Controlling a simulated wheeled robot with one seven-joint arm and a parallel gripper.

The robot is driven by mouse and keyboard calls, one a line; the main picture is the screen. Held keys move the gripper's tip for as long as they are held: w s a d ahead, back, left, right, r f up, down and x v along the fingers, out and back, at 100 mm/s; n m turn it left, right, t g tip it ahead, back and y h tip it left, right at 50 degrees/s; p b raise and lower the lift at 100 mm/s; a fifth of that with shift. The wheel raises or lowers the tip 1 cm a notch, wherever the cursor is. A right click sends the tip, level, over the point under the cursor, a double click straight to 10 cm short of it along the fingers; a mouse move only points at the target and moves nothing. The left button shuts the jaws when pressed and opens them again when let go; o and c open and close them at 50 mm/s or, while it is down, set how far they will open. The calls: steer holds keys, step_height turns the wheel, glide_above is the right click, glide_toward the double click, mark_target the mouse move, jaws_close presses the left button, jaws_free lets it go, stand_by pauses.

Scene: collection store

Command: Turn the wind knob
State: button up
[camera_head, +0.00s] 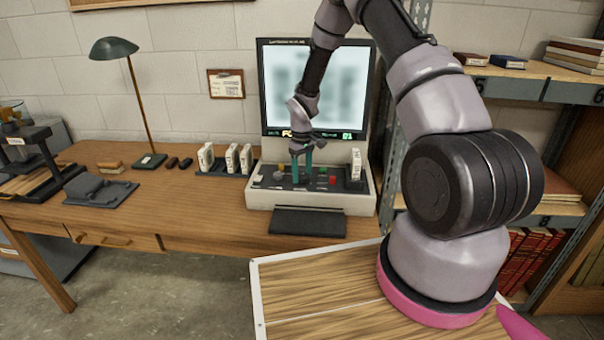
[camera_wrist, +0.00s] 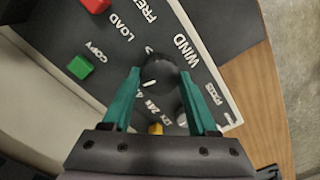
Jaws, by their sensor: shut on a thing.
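The wind knob (camera_wrist: 160,72) is a round black dial with a white pointer line, beside the printed word WIND in the wrist view. My gripper (camera_wrist: 161,80) has its two green fingers on either side of the knob, shut on it. In the head view my gripper (camera_head: 301,165) reaches down onto the control panel of the reader machine (camera_head: 310,203), and its fingers hide the knob there. The machine's large screen (camera_head: 316,90) is lit and shows a blurred picture.
A silver knob (camera_wrist: 182,119) sits by the right finger. White boxes (camera_head: 232,158) stand left of the machine, and a lamp (camera_head: 114,48) stands farther left.

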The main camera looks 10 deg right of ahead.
mark_target(302, 175)
steer(key=shift+n, duration=1.3)
steer(key=o, duration=1.4)
steer(key=shift+c, duration=0.2)
step_height(302, 175, up, 11)
steer(key=shift+f, duration=0.1)
